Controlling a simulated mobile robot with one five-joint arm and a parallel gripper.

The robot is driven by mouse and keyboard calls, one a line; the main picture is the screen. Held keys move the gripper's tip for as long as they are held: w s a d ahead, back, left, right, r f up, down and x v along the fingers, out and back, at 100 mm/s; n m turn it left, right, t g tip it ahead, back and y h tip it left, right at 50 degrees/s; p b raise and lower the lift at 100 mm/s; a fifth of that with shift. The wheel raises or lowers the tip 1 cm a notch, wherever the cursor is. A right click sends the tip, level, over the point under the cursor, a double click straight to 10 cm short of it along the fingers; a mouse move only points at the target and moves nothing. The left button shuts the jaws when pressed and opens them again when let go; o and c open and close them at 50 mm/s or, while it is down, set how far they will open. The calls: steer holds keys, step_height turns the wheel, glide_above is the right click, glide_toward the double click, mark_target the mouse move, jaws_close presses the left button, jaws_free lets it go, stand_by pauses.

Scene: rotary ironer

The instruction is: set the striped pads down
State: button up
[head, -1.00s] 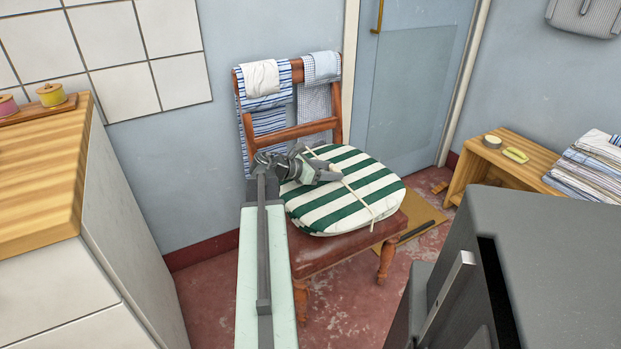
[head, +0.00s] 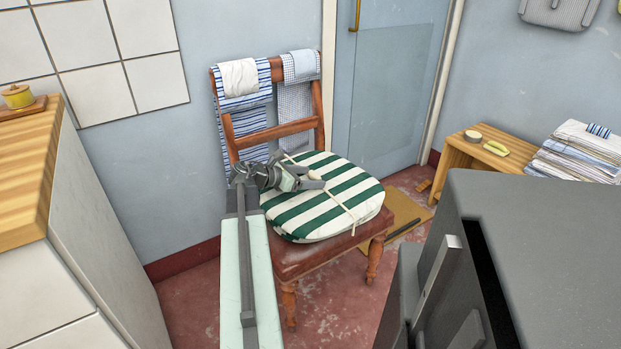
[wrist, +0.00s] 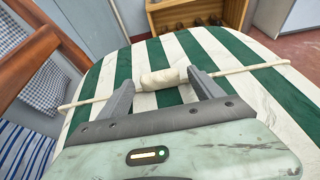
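The striped pads (head: 325,200), round, green and white, lie stacked over the seat of the wooden chair (head: 300,262). A cream cord crosses them, with a thick cream roll (wrist: 163,79) at its middle. My gripper (head: 312,182) is over the pads' top, towards the chair's back. In the wrist view, its two fingers (wrist: 160,82) are against the two ends of the roll. The pads cover most of the seat; bare wood shows at the front and right. I cannot tell whether their underside rests on the seat or is slightly above it.
Striped and checked cloths (head: 243,95) hang over the chair's back. A wood-topped cabinet (head: 30,170) stands at left. A dark grey machine (head: 550,230) fills the front right. A low wooden bench (head: 460,160) with folded linen (head: 585,152) stands by the door.

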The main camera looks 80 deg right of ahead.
steer(key=shift+r, duration=0.25)
step_height(320, 180, up, 4)
steer(key=p, duration=0.5)
glide_above(280, 195)
steer(key=shift+s+d, duration=0.35)
steer(key=shift+s, duration=0.05)
steer(key=shift+w+a+r, duration=0.15)
steer(key=shift+w+a, duration=0.25)
steer(key=shift+w, duration=0.05)
